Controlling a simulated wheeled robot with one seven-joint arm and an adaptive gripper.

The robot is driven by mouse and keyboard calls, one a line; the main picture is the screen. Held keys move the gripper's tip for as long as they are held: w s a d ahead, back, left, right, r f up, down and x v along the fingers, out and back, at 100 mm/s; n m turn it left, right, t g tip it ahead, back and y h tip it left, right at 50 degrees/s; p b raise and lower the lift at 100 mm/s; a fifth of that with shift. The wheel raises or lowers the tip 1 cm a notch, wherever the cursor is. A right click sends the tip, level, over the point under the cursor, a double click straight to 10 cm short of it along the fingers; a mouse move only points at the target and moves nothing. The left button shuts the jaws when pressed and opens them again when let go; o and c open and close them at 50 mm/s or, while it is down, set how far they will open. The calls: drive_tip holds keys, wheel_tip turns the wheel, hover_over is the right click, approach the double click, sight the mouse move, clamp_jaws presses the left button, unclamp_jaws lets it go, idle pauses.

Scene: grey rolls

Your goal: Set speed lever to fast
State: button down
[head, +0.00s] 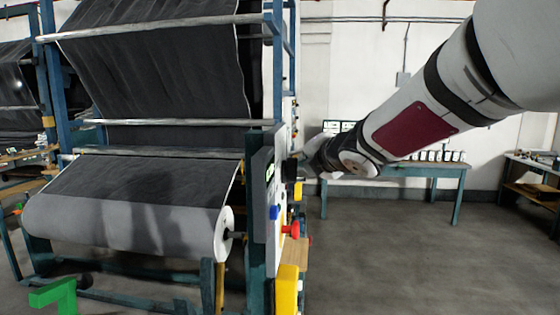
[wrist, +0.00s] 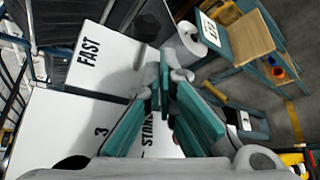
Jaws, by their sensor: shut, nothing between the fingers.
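The speed panel (wrist: 60,120) is a white face in the wrist view, with a "FAST" label (wrist: 89,52) at upper left. Lower down are a "3" and a partly hidden word starting "STAN". My gripper (wrist: 164,62) has teal finger pads that meet at the tips, with nothing between them. It is in front of the panel, to the right of the "FAST" label. I cannot make out the speed lever; the fingers hide part of the panel. In the head view my gripper (head: 301,167) is by the right side of the machine's control box (head: 262,200), partly hidden.
The rolling machine carries a large grey roll (head: 125,220) left of the control box. A red knob (head: 295,229) and a yellow part (head: 287,290) stick out below my gripper. A blue table (head: 395,170) stands behind against the wall.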

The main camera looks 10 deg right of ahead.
drive_tip(key=shift+r+p, duration=0.75)
drive_tip(key=shift+r, duration=0.05)
drive_tip(key=shift+r, duration=0.1)
